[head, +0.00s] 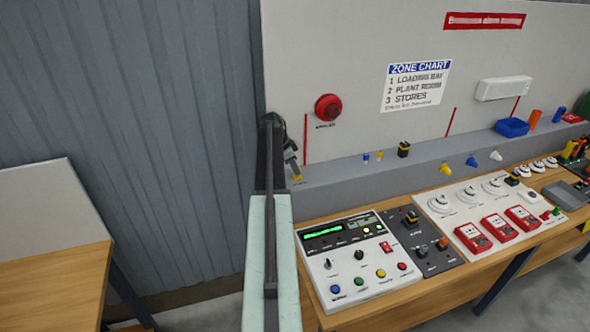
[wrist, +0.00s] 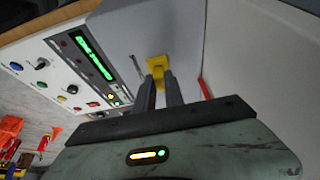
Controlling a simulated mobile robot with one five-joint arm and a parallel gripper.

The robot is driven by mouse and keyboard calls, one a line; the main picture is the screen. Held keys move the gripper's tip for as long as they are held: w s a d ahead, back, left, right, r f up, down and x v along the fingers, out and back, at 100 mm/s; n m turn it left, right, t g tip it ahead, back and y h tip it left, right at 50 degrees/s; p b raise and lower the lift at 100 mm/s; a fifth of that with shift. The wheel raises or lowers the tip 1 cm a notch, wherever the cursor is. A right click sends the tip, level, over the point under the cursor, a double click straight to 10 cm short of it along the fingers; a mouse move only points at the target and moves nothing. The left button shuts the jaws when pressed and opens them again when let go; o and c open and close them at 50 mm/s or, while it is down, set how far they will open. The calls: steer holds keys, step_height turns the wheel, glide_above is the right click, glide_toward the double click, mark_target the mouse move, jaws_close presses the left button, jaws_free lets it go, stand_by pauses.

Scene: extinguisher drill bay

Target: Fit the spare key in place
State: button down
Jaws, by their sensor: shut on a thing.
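My gripper (head: 292,163) is at the left end of the grey ledge, in front of the back wall. It is shut on a small yellow piece, which looks like the spare key (head: 297,178). In the wrist view the yellow key (wrist: 158,66) sits at the fingertips (wrist: 160,86), close to the grey ledge surface; I cannot tell whether it touches. The white control panel (head: 357,262) with a green display stands on the bench to the right. A dark switch panel (head: 425,243) is beside it. No keyhole can be made out clearly.
Small blue and yellow pegs (head: 379,155) and a black-and-yellow block (head: 403,149) stand on the ledge (head: 340,172). A red round alarm (head: 328,107) is on the wall above. Red call points (head: 472,237) are on a board to the right. A wooden table (head: 45,265) is at left.

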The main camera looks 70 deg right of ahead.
steer(key=shift+f, duration=0.25)
steer(key=c, duration=1)
jaws_free()
steer(key=shift+c, duration=0.2)
step_height(320, 180, up, 7)
steer(key=p, duration=0.7)
steer(key=shift+r, duration=0.1)
